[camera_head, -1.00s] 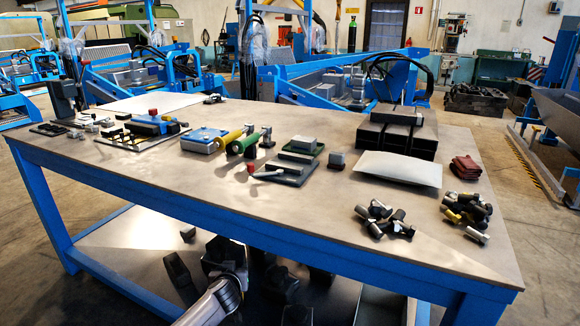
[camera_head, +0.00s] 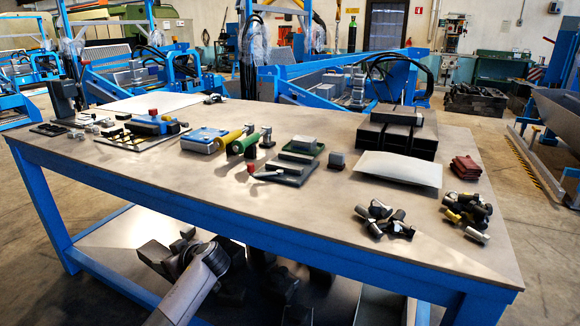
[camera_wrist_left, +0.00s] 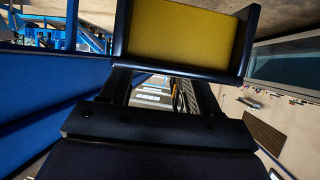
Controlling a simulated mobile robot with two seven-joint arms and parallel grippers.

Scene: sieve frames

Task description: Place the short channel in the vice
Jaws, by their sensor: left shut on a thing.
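My left gripper (camera_wrist_left: 163,85) is shut on a dark channel with a yellow inner face (camera_wrist_left: 185,32), which fills the top of the left wrist view. In the head view the channel looks like the dark block (camera_head: 153,252) at the end of my left arm, below the blue table edge and over the lower shelf; the fingers (camera_head: 178,262) are hard to make out there. A low grey device with a red-tipped bar (camera_head: 290,172) on the tabletop may be the vice; I cannot tell for sure. My right gripper is not in view.
The blue-framed table (camera_head: 230,232) has its front rail above my left arm. Dark parts lie on the shaded lower shelf (camera_head: 110,240). The front left tabletop is clear.

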